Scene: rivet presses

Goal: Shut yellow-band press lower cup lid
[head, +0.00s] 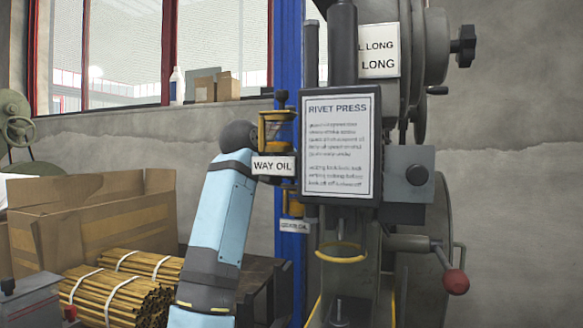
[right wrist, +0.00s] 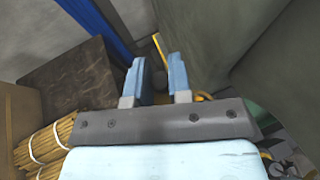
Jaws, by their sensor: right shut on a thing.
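The rivet press (head: 338,145) stands right of centre in the head view, with a yellow ring (head: 341,253) low on it. An upper amber cup (head: 276,128) with a dark knob sits above the WAY OIL label (head: 273,166). A lower cup (head: 292,208) shows below, partly covered; its lid cannot be made out. A blue arm of mine rises in front, left of the cups. My left gripper is not in view.
A blue post (head: 288,60) stands behind the cups. A cardboard box (head: 100,215) and bundles of rods (head: 120,290) lie at left, beside a dark table (head: 262,280). A red-knobbed handle (head: 456,281) sticks out at right.

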